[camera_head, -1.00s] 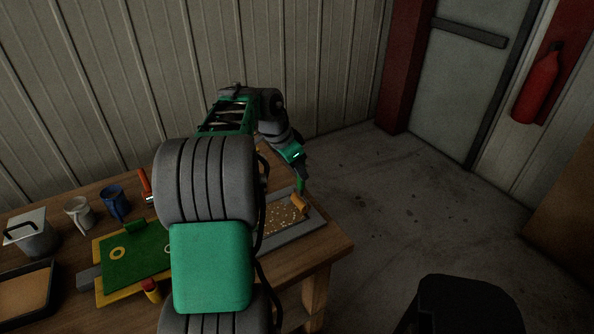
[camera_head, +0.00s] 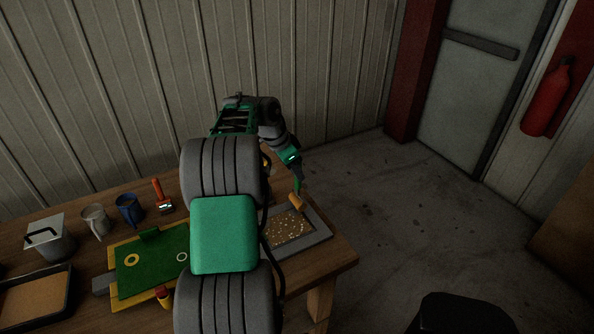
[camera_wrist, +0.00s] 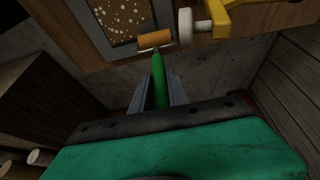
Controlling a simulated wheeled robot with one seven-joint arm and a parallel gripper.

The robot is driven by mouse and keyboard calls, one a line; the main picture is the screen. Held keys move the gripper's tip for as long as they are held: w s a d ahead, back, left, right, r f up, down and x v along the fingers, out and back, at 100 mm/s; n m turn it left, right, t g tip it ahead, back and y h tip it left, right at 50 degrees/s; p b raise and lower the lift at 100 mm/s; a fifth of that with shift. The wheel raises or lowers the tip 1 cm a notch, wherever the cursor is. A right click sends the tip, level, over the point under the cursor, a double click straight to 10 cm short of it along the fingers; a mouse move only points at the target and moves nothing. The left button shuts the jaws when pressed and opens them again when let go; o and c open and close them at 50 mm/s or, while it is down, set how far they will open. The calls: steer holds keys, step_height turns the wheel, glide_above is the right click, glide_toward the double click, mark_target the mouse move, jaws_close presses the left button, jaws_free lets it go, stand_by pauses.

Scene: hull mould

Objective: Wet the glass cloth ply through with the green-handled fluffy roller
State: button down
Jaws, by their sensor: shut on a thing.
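My gripper (camera_wrist: 160,95) is shut on the handle of the green-handled fluffy roller (camera_wrist: 158,70). The roller's orange-tan sleeve (camera_head: 296,203) is at the far right edge of the speckled ply area. The glass cloth ply (camera_head: 287,230) lies in a grey frame on the table's right side and is dotted with pale specks. In the wrist view the sleeve is at the near edge of the ply (camera_wrist: 122,18); I cannot tell whether it touches it. My arm hides the frame's left part in the head view.
A green board on a yellow base (camera_head: 150,262), two mugs (camera_head: 129,208), a lidded grey pot (camera_head: 50,240), a tan tray (camera_head: 35,300) and a red-handled tool (camera_head: 160,195) are to the left. A yellow part and a white roller (camera_wrist: 190,25) are beside the sleeve in the wrist view. Table edge is at right.

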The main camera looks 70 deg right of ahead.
steer(key=shift+f+b, duration=0.6)
steer(key=shift+f, duration=0.2)
steer(key=shift+w+a, duration=0.1)
steer(key=shift+a, duration=0.05)
steer(key=w+a+b, duration=0.2)
steer(key=w+a, duration=0.7)
steer(key=shift+w+a+b, duration=0.2)
steer(key=shift+w+b, duration=0.05)
steer(key=shift+b, duration=0.05)
stand_by(0.7)
steer(key=shift+r, duration=0.15)
step_height(320, 180, up, 7)
steer(key=p, duration=0.6)
